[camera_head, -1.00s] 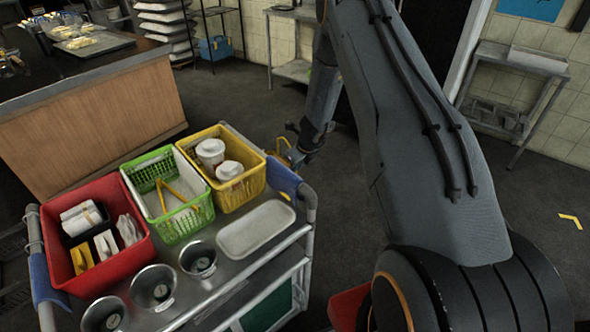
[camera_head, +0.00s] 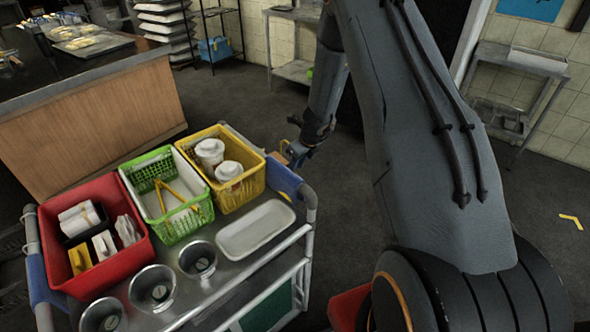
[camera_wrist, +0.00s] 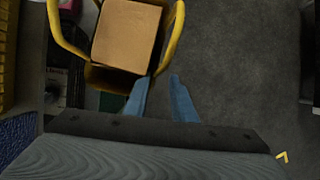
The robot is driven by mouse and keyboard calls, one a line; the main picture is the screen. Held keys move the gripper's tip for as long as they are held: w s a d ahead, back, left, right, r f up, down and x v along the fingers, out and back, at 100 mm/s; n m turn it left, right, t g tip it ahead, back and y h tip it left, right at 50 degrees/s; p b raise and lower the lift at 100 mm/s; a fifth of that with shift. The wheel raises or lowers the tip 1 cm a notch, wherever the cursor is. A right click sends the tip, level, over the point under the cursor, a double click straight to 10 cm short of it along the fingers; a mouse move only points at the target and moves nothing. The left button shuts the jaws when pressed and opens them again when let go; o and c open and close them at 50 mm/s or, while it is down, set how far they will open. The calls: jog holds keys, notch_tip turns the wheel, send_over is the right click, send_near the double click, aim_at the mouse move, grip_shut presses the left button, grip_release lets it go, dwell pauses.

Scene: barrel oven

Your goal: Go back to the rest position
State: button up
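My gripper (camera_head: 296,154) hangs beside the right end of the cart (camera_head: 262,262) in the head view, small and partly hidden by my wrist. In the wrist view its two blue fingers (camera_wrist: 158,80) stand apart with nothing seen between them. A tan, box-like thing (camera_wrist: 128,35) with curved yellow bars (camera_wrist: 68,35) lies beyond the fingertips, above and left of them. Its lower right corner comes near the left finger; I cannot tell whether they touch.
The cart carries a red bin (camera_head: 135,252), a green basket (camera_head: 180,222), a yellow basket (camera_head: 240,190), a white tray (camera_head: 255,228) and several metal cups (camera_head: 152,290). A wood-sided counter (camera_head: 95,125) stands behind left. Dark floor (camera_head: 235,98) is clear behind the cart.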

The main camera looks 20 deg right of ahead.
jog(key=shift+v, duration=2.15)
jog(key=shift+r, duration=0.1)
jog(key=s+a+r+n+g+p, duration=0.1)
jog(key=s+a+r+n+p, duration=0.45)
jog(key=s+r+n, duration=0.7)
jog(key=s+a+r+n+b, duration=0.1)
jog(key=s+r+n, duration=0.3)
jog(key=s+n, duration=0.5)
jog(key=s+a+r+n+g+h+b, duration=0.1)
jog(key=s+a+r+n, duration=0.2)
jog(key=s+n, duration=0.6)
notch_tip(320, 180, up, 2)
jog(key=shift+s+a+r+n+g+h+b, duration=0.1)
jog(key=shift+s+a+n+g+h+b, duration=0.25)
jog(key=shift+n, duration=0.2)
jog(key=shift+d, duration=0.1)
